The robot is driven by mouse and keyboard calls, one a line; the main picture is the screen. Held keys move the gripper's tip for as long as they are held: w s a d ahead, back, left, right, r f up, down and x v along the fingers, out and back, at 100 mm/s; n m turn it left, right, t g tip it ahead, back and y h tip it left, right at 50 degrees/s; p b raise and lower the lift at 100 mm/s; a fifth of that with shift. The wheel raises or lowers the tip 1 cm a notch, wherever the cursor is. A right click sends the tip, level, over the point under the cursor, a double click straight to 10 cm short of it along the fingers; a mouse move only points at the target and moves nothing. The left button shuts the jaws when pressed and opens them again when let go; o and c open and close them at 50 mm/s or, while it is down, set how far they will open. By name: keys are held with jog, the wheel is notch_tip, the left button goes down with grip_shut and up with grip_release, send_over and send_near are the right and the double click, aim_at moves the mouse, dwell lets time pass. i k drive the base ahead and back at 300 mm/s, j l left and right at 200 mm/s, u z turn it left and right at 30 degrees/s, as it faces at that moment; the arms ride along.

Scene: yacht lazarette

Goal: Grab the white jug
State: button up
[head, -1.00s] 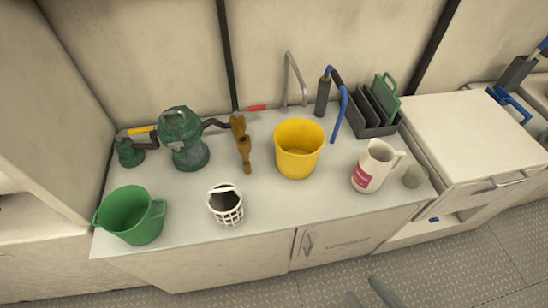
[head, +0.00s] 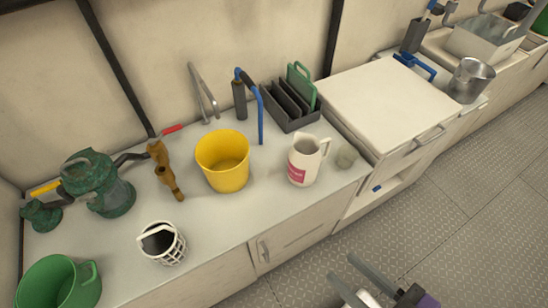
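The white jug (head: 304,162) stands upright on the counter near its right end. It has a pink label low on its front and its handle points right. My gripper (head: 343,268) shows in part at the bottom of the head view, over the floor in front of the counter. Its two grey fingers are apart with nothing seen between them. It is well short of the jug and not touching it.
A white-topped cabinet (head: 386,103) adjoins on the right. The counter's front edge before the jug is clear.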

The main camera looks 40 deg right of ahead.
aim_at(305, 156)
jog(key=k+l+u, duration=0.1)
jog(key=l+u, duration=0.3)
jog(key=k+l+u, duration=0.15)
jog(key=u, duration=0.2)
jog(key=l, duration=0.1)
